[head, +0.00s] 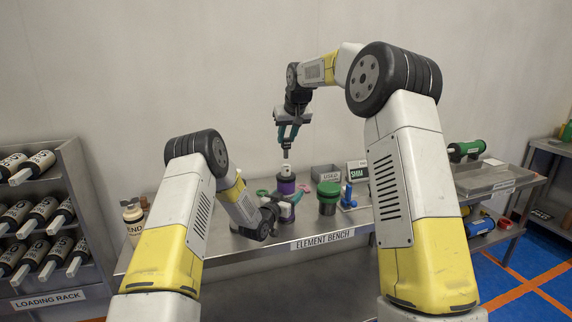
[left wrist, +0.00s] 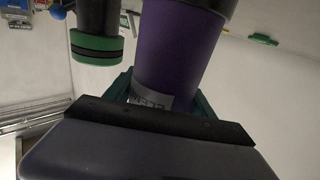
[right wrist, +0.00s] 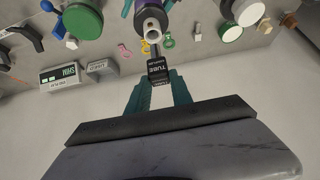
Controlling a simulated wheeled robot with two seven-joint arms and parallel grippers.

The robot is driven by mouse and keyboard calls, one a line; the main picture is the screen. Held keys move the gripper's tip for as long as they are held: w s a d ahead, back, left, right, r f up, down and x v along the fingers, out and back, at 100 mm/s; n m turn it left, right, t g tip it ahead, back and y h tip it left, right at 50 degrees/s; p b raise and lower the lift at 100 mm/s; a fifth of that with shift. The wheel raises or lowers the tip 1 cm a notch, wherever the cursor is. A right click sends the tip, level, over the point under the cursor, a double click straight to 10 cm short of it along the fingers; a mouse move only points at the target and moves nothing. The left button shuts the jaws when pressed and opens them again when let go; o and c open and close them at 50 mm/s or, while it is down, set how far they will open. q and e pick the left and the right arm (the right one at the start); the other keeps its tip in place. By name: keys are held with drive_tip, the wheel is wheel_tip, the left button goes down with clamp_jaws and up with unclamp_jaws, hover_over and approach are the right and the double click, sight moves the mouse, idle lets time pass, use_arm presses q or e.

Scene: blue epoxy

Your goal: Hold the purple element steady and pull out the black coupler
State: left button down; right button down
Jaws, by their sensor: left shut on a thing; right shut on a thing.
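The purple element (head: 286,187) stands upright on the element bench, with a pale top. My left gripper (head: 284,201) is shut on its side; in the left wrist view, teal fingers flank the purple body (left wrist: 178,45) near a white label. My right gripper (head: 288,138) is above the element, pointing down and shut on the black coupler (head: 285,154). In the right wrist view, the coupler (right wrist: 158,70) carries white "TUBE" lettering and sits between the teal fingertips. Its narrow lower end lines up with the element's pale open ring (right wrist: 152,27). The coupler's body is above the ring; I cannot tell whether its tip is clear.
A green-lidded dark jar (head: 328,197) and a blue fixture (head: 348,196) stand right of the element. Behind are a grey bin (head: 325,173) and a display box (head: 357,170). A loading rack (head: 45,225) is at left. A tray (head: 492,178) is at right.

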use_arm(q)
drive_tip(key=shift+c, duration=1.3)
unclamp_jaws()
drive_tip(key=v, duration=1.2)
